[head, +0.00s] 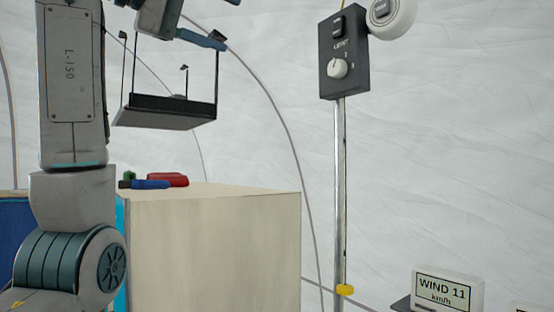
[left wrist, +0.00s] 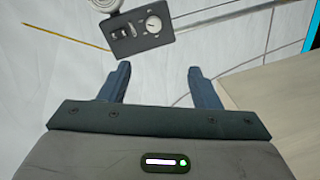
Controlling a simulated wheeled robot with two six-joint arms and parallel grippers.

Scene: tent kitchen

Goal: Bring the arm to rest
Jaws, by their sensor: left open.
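My left arm rises at the left of the head view, and its gripper (head: 208,38) is raised near the top edge, partly cut off. In the left wrist view the left gripper (left wrist: 158,70) is open, its two blue-grey fingers apart with nothing between them. Beyond the fingers the wrist view shows the dark control box (left wrist: 142,32) with its white knob. My right gripper is in neither view.
A hanging shelf (head: 160,118) is just below the raised gripper. Red (head: 168,179) and blue (head: 150,185) items lie on a pale cabinet (head: 215,245). The control box (head: 343,50) is on a metal pole (head: 339,200). A wind display (head: 447,290) stands lower right.

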